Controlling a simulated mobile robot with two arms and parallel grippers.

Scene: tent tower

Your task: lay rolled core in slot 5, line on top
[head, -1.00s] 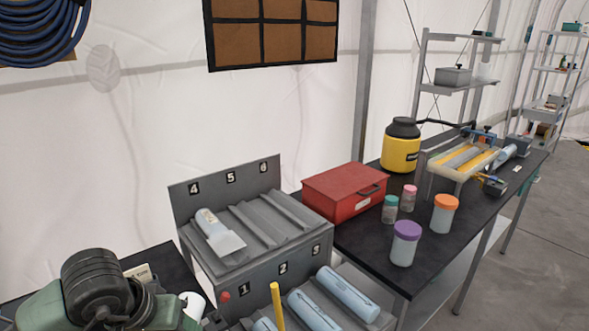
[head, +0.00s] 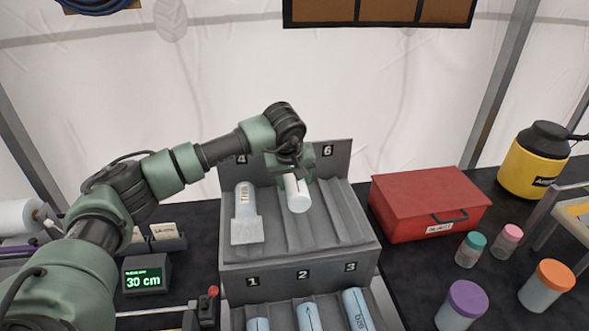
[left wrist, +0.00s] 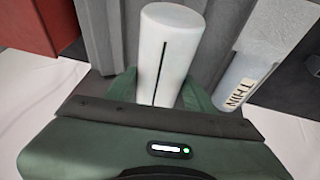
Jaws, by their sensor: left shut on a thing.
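My left gripper (head: 291,160) is shut on a white rolled core (head: 298,195) at the middle of the rack's upper row. A dark straight line runs along the face of the core (left wrist: 165,60) turned to the left wrist camera. The core points down the sloped rack (head: 340,215) over the middle slot, between 4 and 6; I cannot tell whether it touches the slot. The arm hides the number 5. Another core (head: 245,200), with lettering, lies in slot 4 and also shows in the left wrist view (left wrist: 245,75). My right gripper is out of view.
Lower slots 1, 2 and 3 hold pale blue cores (head: 308,317). A display reading 30 cm (head: 147,280) stands left. The upper slot under 6 looks empty.

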